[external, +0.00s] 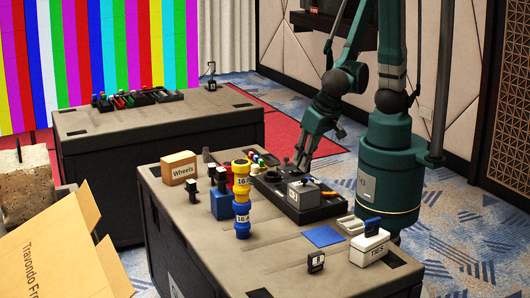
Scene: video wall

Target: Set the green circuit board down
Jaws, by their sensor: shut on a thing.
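My gripper (299,164) points down over the black tray (330,213) on the near table, just behind a grey box. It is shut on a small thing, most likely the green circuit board. The board itself is too small and dark against the tray to make out. I cannot tell whether the held thing touches the tray or hangs above it.
The near table (290,262) holds a Wheels box (179,169), a stack of yellow and blue rolls (242,200), the grey box (303,194), a blue sheet (323,236) and a white case (369,248). The table's front left is clear. A second table (150,125) stands behind.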

